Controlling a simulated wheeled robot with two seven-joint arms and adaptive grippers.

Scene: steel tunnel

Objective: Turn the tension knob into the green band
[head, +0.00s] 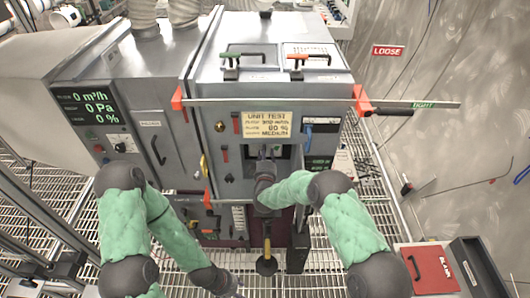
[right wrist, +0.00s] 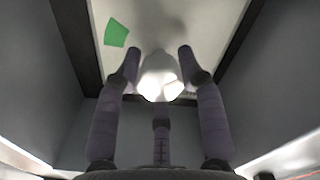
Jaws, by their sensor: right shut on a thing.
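The white tension knob (right wrist: 160,80) sits at the back of a recess, in front of a pale plate (right wrist: 205,22). My right gripper (right wrist: 159,66) is shut on the knob, one finger on each side. The green band (right wrist: 116,33) is a small green patch on the plate, up and left of the knob. The knob's pointer cannot be made out. In the head view my right gripper (head: 265,158) reaches into the opening below the yellow unit test label (head: 265,125), and hides the knob. My left gripper (head: 228,287) hangs low near the bottom edge, its fingers unclear.
Dark recess walls stand close around my right gripper. The grey machine (head: 215,95) carries a display (head: 88,105) at left and a long bar (head: 300,101) across its front. A red case (head: 430,268) and a dark bin (head: 475,265) lie at lower right. The floor is grating.

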